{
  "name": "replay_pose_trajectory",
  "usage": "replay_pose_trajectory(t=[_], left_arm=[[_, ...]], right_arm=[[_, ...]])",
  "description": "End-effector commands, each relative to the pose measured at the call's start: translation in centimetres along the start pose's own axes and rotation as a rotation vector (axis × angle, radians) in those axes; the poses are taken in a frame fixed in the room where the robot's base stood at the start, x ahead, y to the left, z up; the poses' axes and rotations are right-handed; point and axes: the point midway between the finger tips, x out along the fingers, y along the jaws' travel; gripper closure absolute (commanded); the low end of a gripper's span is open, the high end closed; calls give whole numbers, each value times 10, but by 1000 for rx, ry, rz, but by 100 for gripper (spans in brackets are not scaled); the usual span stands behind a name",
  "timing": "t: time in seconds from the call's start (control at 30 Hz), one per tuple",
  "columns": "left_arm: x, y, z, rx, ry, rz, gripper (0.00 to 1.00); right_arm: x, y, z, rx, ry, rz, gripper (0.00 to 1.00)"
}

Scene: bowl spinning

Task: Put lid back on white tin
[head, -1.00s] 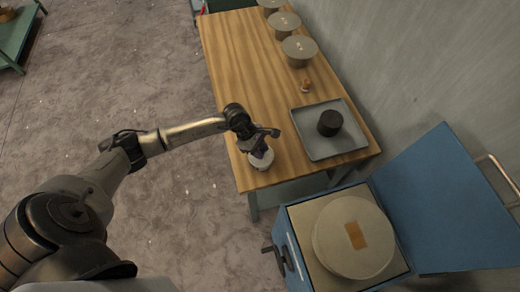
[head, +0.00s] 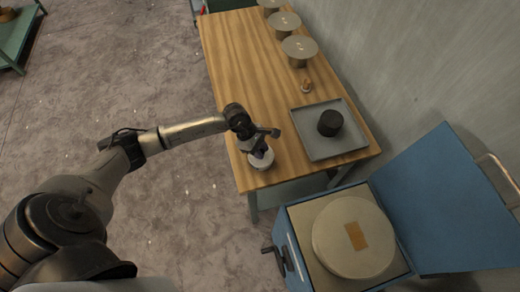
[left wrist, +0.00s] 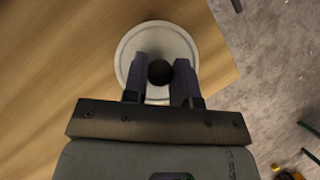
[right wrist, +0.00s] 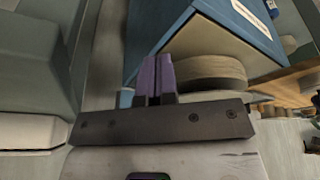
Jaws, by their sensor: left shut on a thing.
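The white lid (left wrist: 130,52) is round, with a black knob (left wrist: 160,72), and fills the middle of the left wrist view. My left gripper (left wrist: 162,75) is shut on that knob, one finger on each side. In the head view, my left gripper (head: 260,148) is over the white tin (head: 262,164) near the table's front left corner. The gripper partly hides the tin's top there. I cannot tell whether the lid is seated on the tin or slightly above it. My right gripper (right wrist: 155,75) is shut and empty, with its fingers together, and is not visible in the head view.
A grey tray (head: 318,148) with a dark round block (head: 330,123) lies right of the tin on the wooden table (head: 245,75). A small orange-brown object (head: 306,86) and several grey-beige pots (head: 299,49) stand behind. An open blue box (head: 300,240) holds a large round piece (head: 352,255).

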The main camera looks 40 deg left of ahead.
Motion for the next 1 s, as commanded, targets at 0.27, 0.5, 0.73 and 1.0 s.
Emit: replay_pose_trajectory(t=[0.27,0.5,0.73,1.0], left_arm=[[0,0,0,0,0,0,64],[0,0,0,0,0,0,44],[0,0,0,0,0,0,34],[0,0,0,0,0,0,19]], right_arm=[[0,2,1,-8,-1,7,100],[0,3,1,-9,-2,7,100],[0,2,0,-6,-1,5,100],[0,0,0,0,0,0,100]])
